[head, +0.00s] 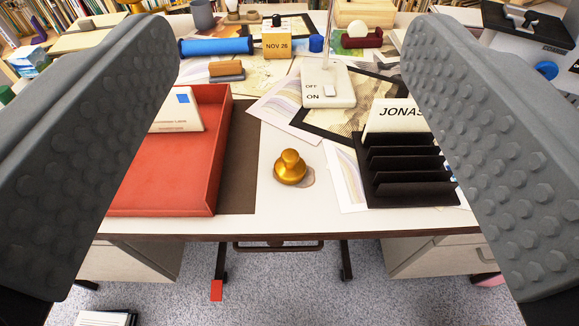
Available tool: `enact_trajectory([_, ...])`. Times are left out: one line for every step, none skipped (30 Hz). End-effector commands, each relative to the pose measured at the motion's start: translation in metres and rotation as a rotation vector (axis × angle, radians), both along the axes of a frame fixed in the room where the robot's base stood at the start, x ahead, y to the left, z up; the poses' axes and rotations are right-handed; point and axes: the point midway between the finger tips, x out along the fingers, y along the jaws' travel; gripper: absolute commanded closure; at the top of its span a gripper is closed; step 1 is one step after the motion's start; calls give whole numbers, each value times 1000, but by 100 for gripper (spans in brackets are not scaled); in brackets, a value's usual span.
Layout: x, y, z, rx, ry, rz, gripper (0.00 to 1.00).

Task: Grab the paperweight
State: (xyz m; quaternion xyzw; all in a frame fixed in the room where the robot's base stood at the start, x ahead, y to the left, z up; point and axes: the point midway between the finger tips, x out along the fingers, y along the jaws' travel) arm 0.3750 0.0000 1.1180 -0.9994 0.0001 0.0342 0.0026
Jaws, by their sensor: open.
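The paperweight (290,169) is a small golden brass piece with a round base and a knob on top. It stands upright on the white desk top near the front edge, at the middle of the head view. My gripper (288,160) is open, with its two grey studded fingers at the left and right sides of the view. The paperweight shows in the gap between the fingers, apart from both. Nothing is held.
A red tray (213,160) with an envelope (180,112) lies left of the paperweight. A black letter sorter (408,172) stands right, holding a "JONAS" card (395,116). Behind are a white switch box (328,88), papers, a blue roll (215,46) and a date block (277,42).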

Motion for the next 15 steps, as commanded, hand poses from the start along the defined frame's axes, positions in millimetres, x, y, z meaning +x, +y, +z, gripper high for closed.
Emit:
enact_trajectory([7, 0, -2, 5, 23, 0, 25])
enact_trajectory([11, 0, -3, 9, 42, 0, 19])
enact_trajectory([19, 0, -6, 16, 72, -2, 17])
enact_trajectory([25, 0, -8, 22, 98, -2, 17])
enact_trajectory([31, 0, -10, 29, 126, -3, 17])
enact_trajectory([41, 0, -14, 40, 167, -6, 17])
enact_trajectory([48, 0, -17, 47, 199, -7, 17])
enact_trajectory([54, 0, -20, 53, 231, -9, 17])
enact_trajectory([64, 0, -24, 65, 273, -13, 17])
enact_trajectory([70, 0, -28, 72, 305, -15, 17])
enact_trajectory([76, 0, -31, 79, 337, -19, 17])
enact_trajectory([85, 0, -35, 90, 379, -23, 17])
enact_trajectory([91, 0, -39, 96, 410, -27, 17])
enact_trajectory([97, 0, -42, 103, 441, -30, 17])
enact_trajectory([105, 0, -47, 113, 483, -35, 17])
